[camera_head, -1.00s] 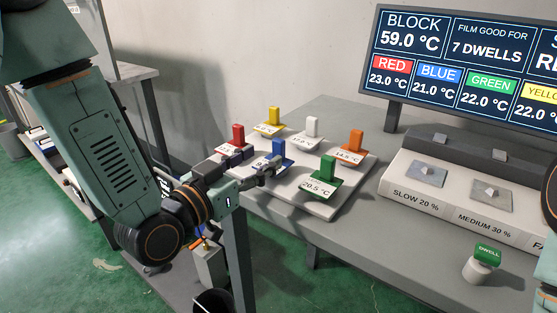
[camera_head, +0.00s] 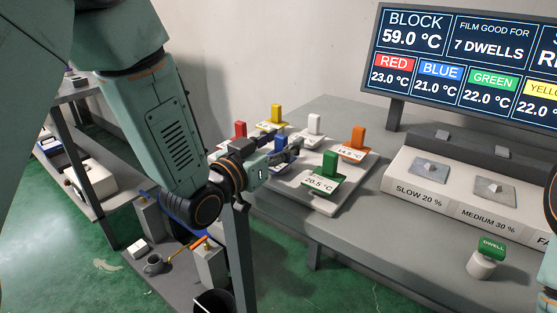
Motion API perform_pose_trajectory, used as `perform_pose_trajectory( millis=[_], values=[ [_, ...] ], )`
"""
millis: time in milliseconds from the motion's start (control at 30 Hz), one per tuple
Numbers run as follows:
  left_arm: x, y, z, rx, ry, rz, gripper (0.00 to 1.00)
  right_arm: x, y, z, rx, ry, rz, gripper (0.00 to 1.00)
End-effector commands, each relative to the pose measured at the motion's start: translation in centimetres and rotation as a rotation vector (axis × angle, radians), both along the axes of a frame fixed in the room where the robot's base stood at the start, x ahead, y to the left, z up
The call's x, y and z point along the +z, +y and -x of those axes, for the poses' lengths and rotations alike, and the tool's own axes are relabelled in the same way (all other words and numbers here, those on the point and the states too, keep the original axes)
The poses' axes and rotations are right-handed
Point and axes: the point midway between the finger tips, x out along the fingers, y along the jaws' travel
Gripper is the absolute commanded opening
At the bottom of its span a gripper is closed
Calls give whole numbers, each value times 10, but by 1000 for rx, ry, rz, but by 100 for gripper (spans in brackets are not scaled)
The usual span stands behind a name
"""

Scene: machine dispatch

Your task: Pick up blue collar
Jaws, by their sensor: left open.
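The blue collar (camera_head: 281,141) stands upright on the white tray (camera_head: 318,206), in the middle of several coloured collars. Only its upper part shows; its base is hidden behind my left gripper. My left gripper (camera_head: 294,151) is open and comes in from the left, with its fingers in front of and just right of the blue collar in the picture. I cannot tell whether the fingers touch it or reach around it.
Red (camera_head: 240,129), yellow (camera_head: 277,114), white (camera_head: 315,125), orange (camera_head: 358,137) and green (camera_head: 328,166) collars stand close around.

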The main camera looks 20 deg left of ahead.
Motion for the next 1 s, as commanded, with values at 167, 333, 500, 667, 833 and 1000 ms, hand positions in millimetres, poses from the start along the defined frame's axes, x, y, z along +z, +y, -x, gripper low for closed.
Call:
perform_pose_trajectory(
  millis=[167,333,500,667,833,1000],
  values=[
    [0,0,0,0,0,0,39,0,0,0,0,0,0,40],
    [0,0,1,0,1,0,25,0,0,0,0,0,0,40],
    [0,0,1,0,1,0,10,0,0,0,0,0,0,40],
    [0,0,1,0,1,0,0,0,0,0,0,0,0,40],
    [0,0,1,0,1,0,0,0,0,0,0,0,0,40],
    [0,0,1,0,1,0,0,0,0,0,0,0,0,40]
  ],
)
